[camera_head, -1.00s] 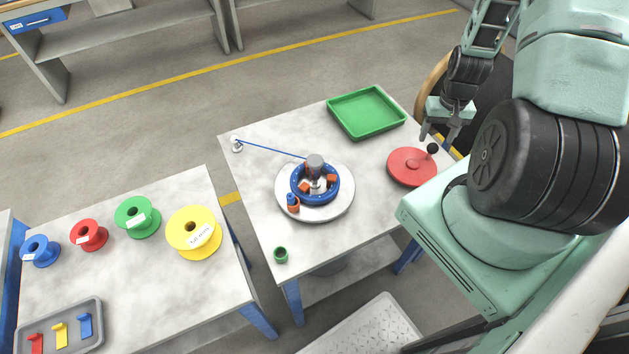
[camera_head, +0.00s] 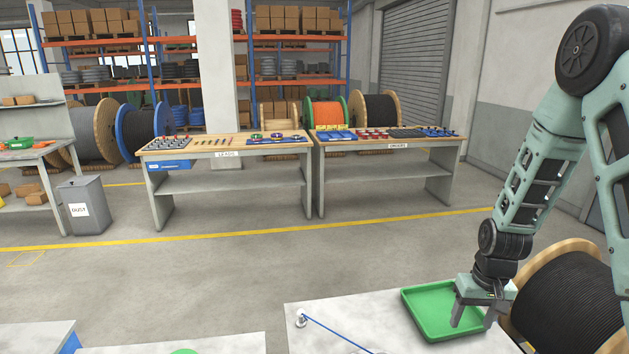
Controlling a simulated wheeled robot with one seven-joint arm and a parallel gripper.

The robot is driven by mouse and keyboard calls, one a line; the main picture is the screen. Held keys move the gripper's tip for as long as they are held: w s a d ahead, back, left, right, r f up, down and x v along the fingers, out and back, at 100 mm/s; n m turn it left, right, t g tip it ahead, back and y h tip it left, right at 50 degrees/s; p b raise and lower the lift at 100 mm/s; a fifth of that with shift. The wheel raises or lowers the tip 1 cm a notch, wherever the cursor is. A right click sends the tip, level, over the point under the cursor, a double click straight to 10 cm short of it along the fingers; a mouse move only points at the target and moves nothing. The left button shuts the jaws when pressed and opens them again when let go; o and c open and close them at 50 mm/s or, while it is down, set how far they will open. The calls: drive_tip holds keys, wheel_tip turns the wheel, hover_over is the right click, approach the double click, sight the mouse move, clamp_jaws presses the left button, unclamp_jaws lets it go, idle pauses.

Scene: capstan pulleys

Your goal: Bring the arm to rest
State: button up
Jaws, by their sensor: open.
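My gripper (camera_head: 472,318) is at the lower right, pointing down with its two fingers apart and nothing between them. It shows in front of the green tray (camera_head: 418,311) on the pale worktable (camera_head: 335,335). I cannot tell how high above the tray the fingertips are. My arm comes down to it from the upper right. The tray looks empty where it shows. The pulley and the red disc are out of view.
A large black cable reel (camera_head: 572,305) is close to the right of my gripper. Two benches (camera_head: 228,148) stand beyond open floor. A grey dust bin (camera_head: 84,206) is at the left.

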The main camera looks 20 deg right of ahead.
drive_tip(key=s+a+r+n+b, duration=0.1)
drive_tip(key=a+r+n, duration=0.3)
drive_tip(key=a, duration=0.8)
drive_tip(key=s+a+r+n+b, duration=0.15)
drive_tip(key=a+r, duration=0.35)
drive_tip(key=a, duration=0.6)
drive_tip(key=s+a+r+n, duration=0.2)
drive_tip(key=s+a+n, duration=0.1)
drive_tip(key=s+a, duration=0.2)
drive_tip(key=s+a+r+n+b, duration=0.1)
drive_tip(key=s+a+r+n, duration=0.2)
drive_tip(key=s+a, duration=0.3)
drive_tip(key=s, duration=0.3)
drive_tip(key=shift+s, duration=0.15)
